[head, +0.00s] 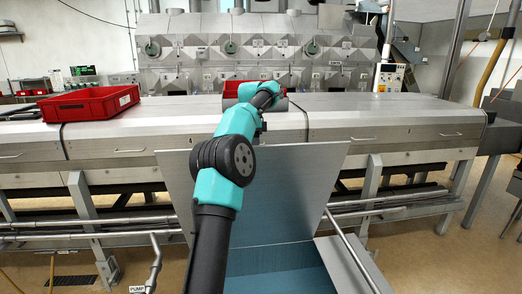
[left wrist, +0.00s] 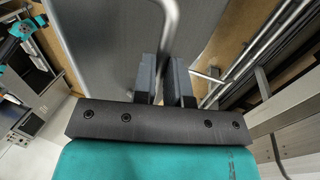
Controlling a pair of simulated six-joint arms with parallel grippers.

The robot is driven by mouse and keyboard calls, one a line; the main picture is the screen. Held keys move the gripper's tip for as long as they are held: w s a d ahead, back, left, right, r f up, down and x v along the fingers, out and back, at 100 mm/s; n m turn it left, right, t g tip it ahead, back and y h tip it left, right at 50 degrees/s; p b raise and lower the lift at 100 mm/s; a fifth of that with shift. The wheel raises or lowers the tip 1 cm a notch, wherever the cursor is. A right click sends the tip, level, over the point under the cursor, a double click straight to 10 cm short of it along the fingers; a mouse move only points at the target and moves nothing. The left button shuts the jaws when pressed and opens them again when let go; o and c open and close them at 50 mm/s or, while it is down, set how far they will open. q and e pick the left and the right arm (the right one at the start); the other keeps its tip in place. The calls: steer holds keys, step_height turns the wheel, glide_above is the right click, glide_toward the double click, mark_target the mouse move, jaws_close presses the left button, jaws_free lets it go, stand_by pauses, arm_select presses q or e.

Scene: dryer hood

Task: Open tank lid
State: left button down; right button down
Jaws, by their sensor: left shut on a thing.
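The tank lid (head: 305,185), a flat grey metal panel, is raised and stands steeply tilted at the far side of the tank opening. Below it the tank's blue interior (head: 285,262) shows. My left arm reaches over the lid's top edge in the head view, and its gripper is hidden there behind the arm and lid. In the left wrist view my left gripper (left wrist: 167,82) is shut on a rounded metal bar, likely the lid's handle (left wrist: 167,25), beside the grey panel (left wrist: 110,40). My right gripper is not in view.
A long metal machine table (head: 370,118) runs behind the lid. Pipes (head: 90,225) run low at left. A sloped metal panel (head: 345,265) lies right of the tank.

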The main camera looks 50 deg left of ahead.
arm_select(q)
steer(key=shift+w+a+f, duration=0.25)
steer(key=shift+w+a, duration=0.05)
steer(key=shift+a, duration=0.05)
steer(key=c, duration=1.4)
jaws_free()
steer(key=shift+a, duration=0.1)
steer(key=shift+o, duration=1.1)
steer(key=shift+r, duration=0.1)
steer(key=shift+r, duration=0.1)
